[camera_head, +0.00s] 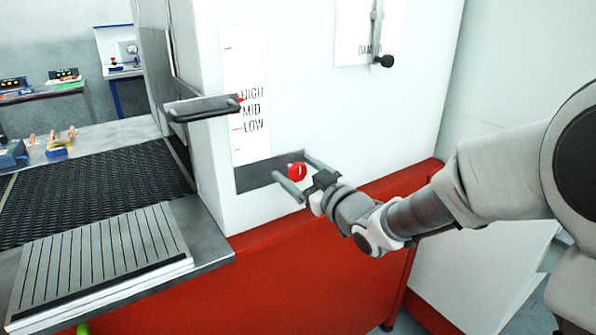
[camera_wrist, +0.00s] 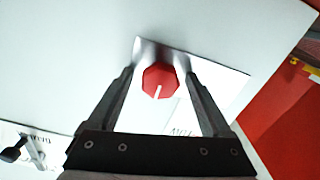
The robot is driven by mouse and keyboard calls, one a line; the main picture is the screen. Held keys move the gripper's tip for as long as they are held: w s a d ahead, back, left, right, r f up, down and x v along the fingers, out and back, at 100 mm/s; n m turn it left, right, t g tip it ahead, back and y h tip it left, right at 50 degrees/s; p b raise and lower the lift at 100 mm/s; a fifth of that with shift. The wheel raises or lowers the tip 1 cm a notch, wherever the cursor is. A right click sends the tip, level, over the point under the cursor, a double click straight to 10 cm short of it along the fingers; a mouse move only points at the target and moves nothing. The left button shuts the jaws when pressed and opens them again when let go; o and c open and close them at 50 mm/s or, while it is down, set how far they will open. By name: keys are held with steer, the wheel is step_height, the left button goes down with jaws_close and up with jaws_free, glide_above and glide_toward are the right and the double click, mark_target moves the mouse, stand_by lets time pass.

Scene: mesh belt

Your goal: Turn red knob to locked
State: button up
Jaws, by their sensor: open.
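The red knob (camera_head: 297,172) sits on a dark grey plate (camera_head: 255,176) low on the white machine face. In the wrist view the knob (camera_wrist: 160,79) is faceted, with a white pointer line running toward the bottom of the picture and slightly left. My gripper (camera_head: 291,174) is open, with one finger on either side of the knob. In the wrist view the fingers of my gripper (camera_wrist: 160,78) flank the knob with gaps showing on both sides. Lettering on the plate is partly cut off by my gripper body.
A black handle (camera_head: 203,106) juts out by the HIGH, MID, LOW scale (camera_head: 250,95) above the knob. A lever with a black ball (camera_head: 386,61) is at upper right. The mesh belt (camera_head: 95,190) and a slatted plate (camera_head: 100,255) lie at left. A red base (camera_head: 300,255) stands below.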

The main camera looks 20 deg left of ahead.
jaws_close()
stand_by(0.4)
steer(key=m+p, duration=0.2)
steer(key=m, duration=0.2)
steer(key=shift+d+r, duration=0.1)
steer(key=m+p, duration=0.2)
steer(key=m, duration=0.2)
steer(key=shift+w+m, duration=0.1)
steer(key=shift+m, duration=0.2)
steer(key=m+p, duration=0.3)
steer(key=m, duration=0.2)
steer(key=shift+f+m+p, duration=0.15)
steer(key=shift+m+p, duration=0.5)
steer(key=shift+m, duration=0.4)
steer(key=shift+f+m+p, duration=0.1)
steer(key=shift+m+p, duration=0.55)
steer(key=shift+m, duration=0.4)
